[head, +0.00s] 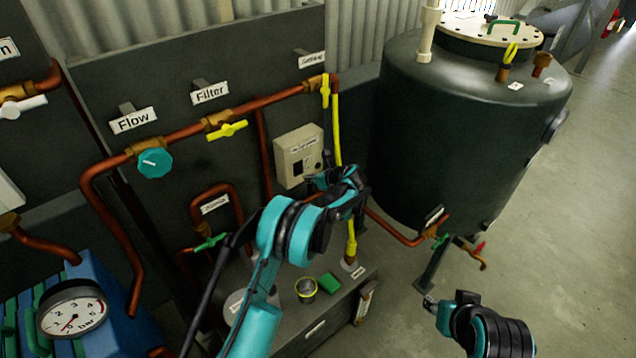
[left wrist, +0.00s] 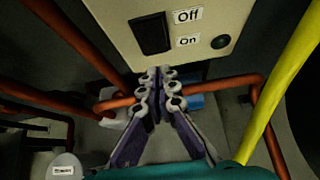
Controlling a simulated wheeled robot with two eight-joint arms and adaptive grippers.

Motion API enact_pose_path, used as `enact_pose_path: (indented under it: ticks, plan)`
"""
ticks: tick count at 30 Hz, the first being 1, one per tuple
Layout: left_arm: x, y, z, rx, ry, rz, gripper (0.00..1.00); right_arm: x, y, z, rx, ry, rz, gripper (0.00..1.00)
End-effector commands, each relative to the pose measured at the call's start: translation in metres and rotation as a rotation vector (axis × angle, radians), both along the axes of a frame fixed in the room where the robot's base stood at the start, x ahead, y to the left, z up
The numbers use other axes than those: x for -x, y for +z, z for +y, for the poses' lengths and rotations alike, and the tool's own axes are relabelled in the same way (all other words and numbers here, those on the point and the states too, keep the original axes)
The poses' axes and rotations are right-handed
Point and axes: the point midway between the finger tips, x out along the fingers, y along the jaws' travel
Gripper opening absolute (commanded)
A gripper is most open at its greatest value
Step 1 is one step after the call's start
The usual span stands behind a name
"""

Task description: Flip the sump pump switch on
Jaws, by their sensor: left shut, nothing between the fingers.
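The beige switch box (head: 299,155) is mounted on the dark panel in the head view, right of the pipes. In the left wrist view its face (left wrist: 208,60) shows a black rocker switch (left wrist: 152,34), "Off" and "On" labels, and a round dark button (left wrist: 221,41). My left gripper (left wrist: 160,72) is shut and empty, with its fingertips just below the rocker in the picture; I cannot tell whether they touch the box. In the head view the left gripper (head: 325,179) is at the box's lower right. My right gripper (head: 430,303) is low at right, away from the box; its jaws are too small to read.
A yellow pipe (head: 337,130) runs down just right of the box. Copper pipes with Flow, Filter and other valves cross the panel. A large dark tank (head: 450,130) stands at right.

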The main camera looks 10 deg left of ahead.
Motion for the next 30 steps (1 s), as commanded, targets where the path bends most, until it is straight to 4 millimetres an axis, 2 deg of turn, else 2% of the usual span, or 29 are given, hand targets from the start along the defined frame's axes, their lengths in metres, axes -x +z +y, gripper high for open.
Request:
enact_pose_path:
  ticks: [1, 7, 30]
  plan:
    - [-0.005, -0.002, 0.008, 0.0, 0.004, 0.0, 0.0, 0.0, -0.004, 0.0, 0.0, 0.0, 0.0, 0.38]
    - [-0.016, -0.003, 0.022, 0.0, 0.001, 0.0, 0.0, 0.0, -0.008, 0.0, 0.0, 0.0, 0.0, 0.38]
    - [-0.022, -0.004, 0.029, 0.0, 0.001, 0.0, 0.0, 0.0, -0.011, 0.0, 0.0, 0.0, 0.0, 0.38]
